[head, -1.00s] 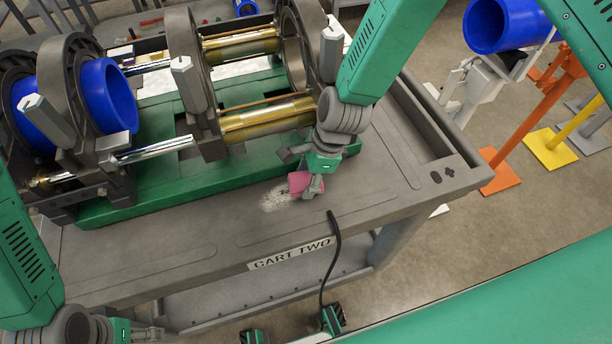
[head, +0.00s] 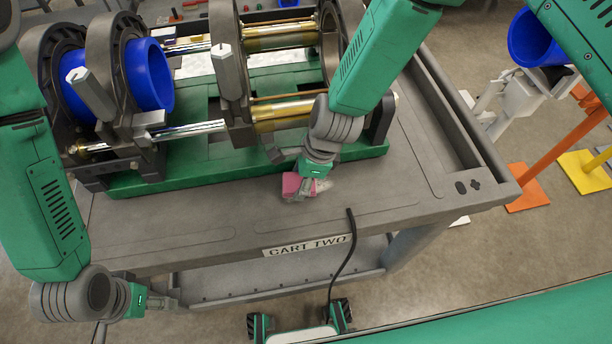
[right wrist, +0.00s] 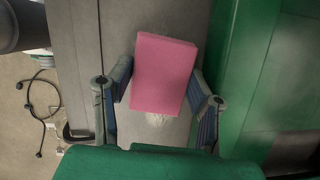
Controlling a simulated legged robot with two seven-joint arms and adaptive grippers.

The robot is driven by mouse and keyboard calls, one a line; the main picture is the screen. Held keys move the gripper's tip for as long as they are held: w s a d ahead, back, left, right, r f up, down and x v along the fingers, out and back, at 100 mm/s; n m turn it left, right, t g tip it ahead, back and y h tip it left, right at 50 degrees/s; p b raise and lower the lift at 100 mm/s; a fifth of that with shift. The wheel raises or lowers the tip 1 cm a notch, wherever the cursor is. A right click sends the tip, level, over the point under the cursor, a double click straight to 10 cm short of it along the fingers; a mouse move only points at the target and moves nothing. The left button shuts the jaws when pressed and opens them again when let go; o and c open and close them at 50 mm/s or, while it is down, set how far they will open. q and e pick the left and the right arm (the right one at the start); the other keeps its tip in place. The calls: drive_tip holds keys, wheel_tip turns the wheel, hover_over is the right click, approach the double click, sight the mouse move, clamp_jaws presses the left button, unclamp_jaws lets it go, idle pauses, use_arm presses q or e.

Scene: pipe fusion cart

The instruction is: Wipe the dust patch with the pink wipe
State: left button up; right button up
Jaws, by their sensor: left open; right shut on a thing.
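The pink wipe (head: 292,184) is in my right gripper (head: 306,190), down at the grey cart top beside the green machine bed. In the right wrist view the wipe (right wrist: 164,73) sits between the two fingers of the right gripper (right wrist: 160,98). A small whitish bit of the dust patch (right wrist: 157,119) shows at the wipe's near edge in that view; the rest of that spot is hidden by the wipe. In the head view I cannot make out the patch. My left gripper (head: 160,303) is open and empty, low in front of the cart's left side.
The pipe fusion machine (head: 225,90) with blue pipe pieces (head: 150,75) stands behind the wipe on its green bed. The cart top (head: 400,180) is clear to the right.

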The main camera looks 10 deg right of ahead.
sight(328, 182)
drive_tip(key=shift+a, duration=0.25)
drive_tip(key=shift+a+f, duration=0.1)
drive_tip(key=shift+a, duration=2)
drive_tip(key=shift+p, duration=0.35)
drive_tip(key=shift+w+d+p, duration=0.1)
drive_tip(key=shift+d+p, duration=0.25)
drive_tip(key=shift+d, duration=1.3)
drive_tip(key=shift+w+d+f+p, duration=0.1)
drive_tip(key=shift+d+p, duration=0.2)
drive_tip(key=shift+d, duration=2.05)
drive_tip(key=shift+w+d+f+p, duration=0.1)
drive_tip(key=shift+d+p, duration=0.15)
drive_tip(key=shift+d, duration=2.05)
drive_tip(key=shift+r, duration=0.1)
wheel_tip(328, 182, up, 3)
drive_tip(key=p, duration=0.3)
drive_tip(key=shift+r, duration=0.2)
wheel_tip(328, 182, up, 2)
drive_tip(key=shift+s+a+r, duration=0.1)
drive_tip(key=shift+s+r, duration=0.05)
drive_tip(key=shift+r, duration=0.1)
